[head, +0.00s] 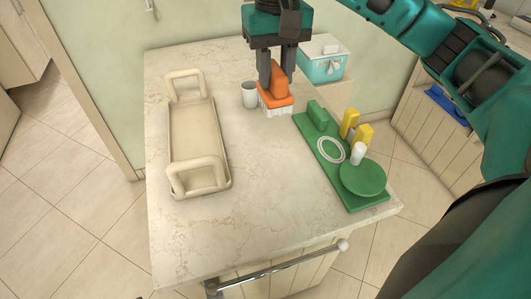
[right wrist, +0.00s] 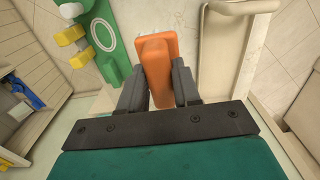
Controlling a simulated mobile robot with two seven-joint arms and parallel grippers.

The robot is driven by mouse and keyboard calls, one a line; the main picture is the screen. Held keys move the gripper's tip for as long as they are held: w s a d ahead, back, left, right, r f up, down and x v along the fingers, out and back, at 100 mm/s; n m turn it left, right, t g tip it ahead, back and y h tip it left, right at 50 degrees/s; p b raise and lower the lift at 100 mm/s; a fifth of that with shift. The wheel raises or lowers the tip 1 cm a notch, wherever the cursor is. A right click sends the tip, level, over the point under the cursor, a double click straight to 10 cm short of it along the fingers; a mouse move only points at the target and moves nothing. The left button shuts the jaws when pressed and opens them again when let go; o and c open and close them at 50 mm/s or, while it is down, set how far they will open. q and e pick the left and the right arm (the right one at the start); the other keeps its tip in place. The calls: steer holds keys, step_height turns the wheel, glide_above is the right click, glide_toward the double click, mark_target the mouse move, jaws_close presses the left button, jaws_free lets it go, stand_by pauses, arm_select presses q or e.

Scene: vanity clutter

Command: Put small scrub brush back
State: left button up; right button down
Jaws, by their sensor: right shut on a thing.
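The small scrub brush has an orange handle and white bristles. In the head view the brush (head: 279,99) is upright, bristles down, near the back middle of the counter. My right gripper (head: 276,74) comes from above with its two dark fingers on either side of the orange handle, shut on it. I cannot tell whether the bristles touch the counter. In the right wrist view the brush (right wrist: 157,55) sits between the fingertips (right wrist: 158,85). My left gripper is not in view.
A beige tray with two raised handles (head: 196,143) lies at the left of the marble counter (head: 255,220). A green tray (head: 353,199) with several items lies right. A teal box (head: 322,66) is behind. The front middle is clear.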

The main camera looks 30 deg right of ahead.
step_height(320, 180, down, 18)
steer(key=shift+s+f+b, duration=0.15)
steer(key=shift+f+b, duration=0.1)
steer(key=shift+b, duration=0.4)
steer(key=shift+f, duration=0.4)
steer(key=shift+f, duration=0.2)
steer(key=c, duration=0.8)
jaws_free()
steer(key=shift+r, duration=0.15)
